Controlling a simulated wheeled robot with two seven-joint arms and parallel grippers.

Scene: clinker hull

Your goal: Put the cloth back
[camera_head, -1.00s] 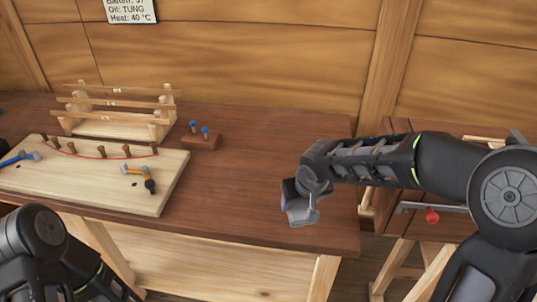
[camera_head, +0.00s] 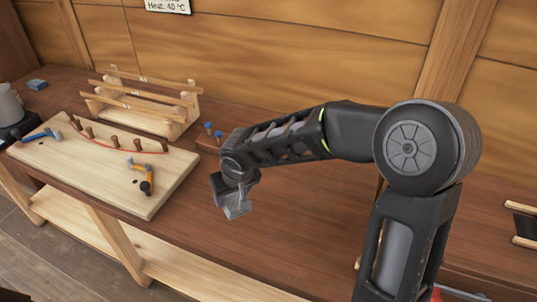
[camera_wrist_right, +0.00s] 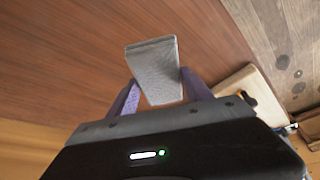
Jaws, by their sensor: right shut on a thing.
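The cloth (camera_head: 239,209) is a small grey folded pad. It shows more clearly in the right wrist view (camera_wrist_right: 155,66), standing out between the purple-lined fingers. My right gripper (camera_wrist_right: 160,92) is shut on it. In the head view, my right gripper (camera_head: 229,193) holds it above the brown workbench (camera_head: 285,215), to the right of the pale board. I cannot tell how high it is. My left gripper is not in view.
Behind are a wooden rack (camera_head: 150,105), blue-topped pins (camera_head: 213,133) and a small blue block (camera_head: 37,85). A grey container (camera_head: 9,105) stands far left.

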